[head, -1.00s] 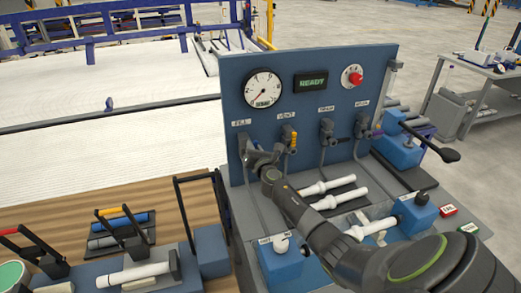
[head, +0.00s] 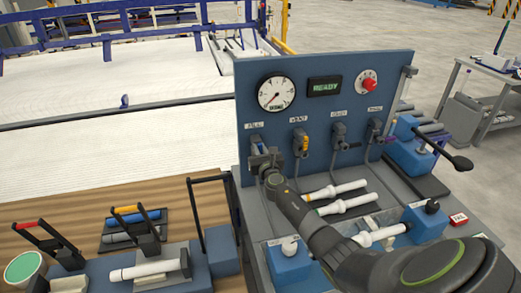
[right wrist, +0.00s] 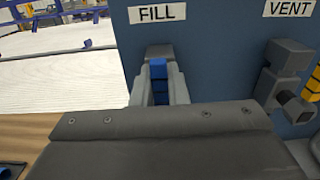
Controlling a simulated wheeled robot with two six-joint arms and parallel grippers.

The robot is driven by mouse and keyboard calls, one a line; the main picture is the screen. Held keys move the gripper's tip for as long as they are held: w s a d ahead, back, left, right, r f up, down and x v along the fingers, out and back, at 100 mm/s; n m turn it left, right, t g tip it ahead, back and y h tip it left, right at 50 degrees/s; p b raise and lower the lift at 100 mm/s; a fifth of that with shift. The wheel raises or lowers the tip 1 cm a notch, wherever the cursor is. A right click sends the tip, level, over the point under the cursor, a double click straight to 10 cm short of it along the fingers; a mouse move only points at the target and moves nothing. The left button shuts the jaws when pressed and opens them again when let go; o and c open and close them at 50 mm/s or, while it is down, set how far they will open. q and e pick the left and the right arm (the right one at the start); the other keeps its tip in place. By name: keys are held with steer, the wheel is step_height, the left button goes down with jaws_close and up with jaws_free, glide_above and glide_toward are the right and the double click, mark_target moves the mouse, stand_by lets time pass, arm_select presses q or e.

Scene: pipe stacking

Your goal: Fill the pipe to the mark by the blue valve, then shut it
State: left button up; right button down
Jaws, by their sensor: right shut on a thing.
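The blue valve (right wrist: 158,72) is under the FILL label on the blue panel (head: 385,85); its blue handle points up. My right gripper (right wrist: 158,92) is shut on this handle, with a finger on each side of it. In the head view the right gripper (head: 262,157) covers most of the valve. A white pipe (head: 378,237) lies between two blue blocks on the grey bench. A fill mark on it is too small to make out. The round gauge (head: 276,94) has its needle toward the lower left, and the display (head: 324,87) reads READY. My left gripper is out of view.
The yellow VENT valve (head: 300,143) and two more valves stand right of the blue one. A red knob (head: 368,83) is at the panel's upper right. Two loose white pipes (head: 345,203) lie below the panel.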

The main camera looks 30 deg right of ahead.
steer(key=shift+f, duration=0.1)
steer(key=c, duration=1.4)
jaws_free()
steer(key=shift+c, duration=0.2)
steer(key=p+v, duration=0.3)
steer(key=v, duration=1.4)
steer(key=shift+s, duration=0.25)
